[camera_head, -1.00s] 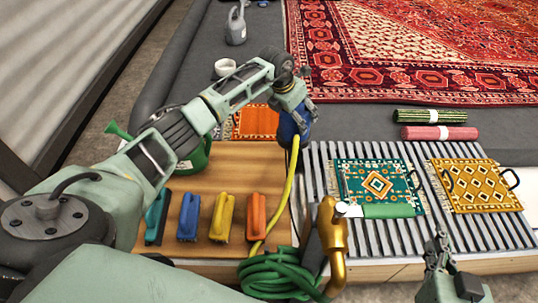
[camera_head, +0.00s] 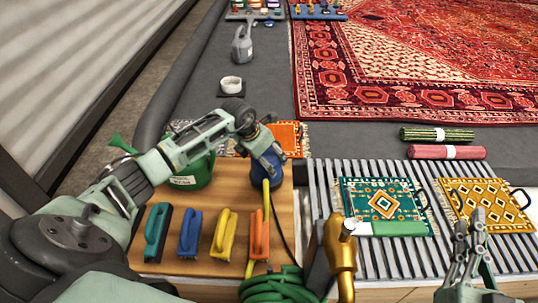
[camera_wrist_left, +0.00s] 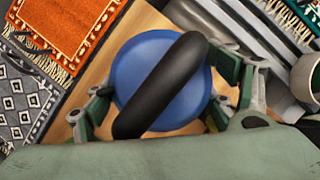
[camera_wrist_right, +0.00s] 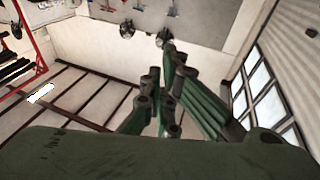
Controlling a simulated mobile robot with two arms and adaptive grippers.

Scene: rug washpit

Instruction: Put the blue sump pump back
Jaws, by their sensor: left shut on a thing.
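The blue sump pump (camera_head: 264,171) is upright at the right back of the wooden board (camera_head: 225,188), and its base seems to be at or near the board surface. A yellow hose and a dark cord run from it toward me. My left gripper (camera_head: 268,150) is shut on the pump from above. In the left wrist view the pump's round blue top (camera_wrist_left: 185,90) and black handle (camera_wrist_left: 160,85) are between the fingers. My right gripper (camera_head: 474,240) is empty at the lower right; its fingers (camera_wrist_right: 165,95) look close together, and I cannot tell whether they are fully shut.
Several brushes (camera_head: 190,233) stand along the board's front, with a green watering can (camera_head: 195,170) behind. A slatted rack (camera_head: 385,265) with two small rugs is at right. A brass nozzle (camera_head: 340,255) and coiled green hose (camera_head: 278,287) are in front.

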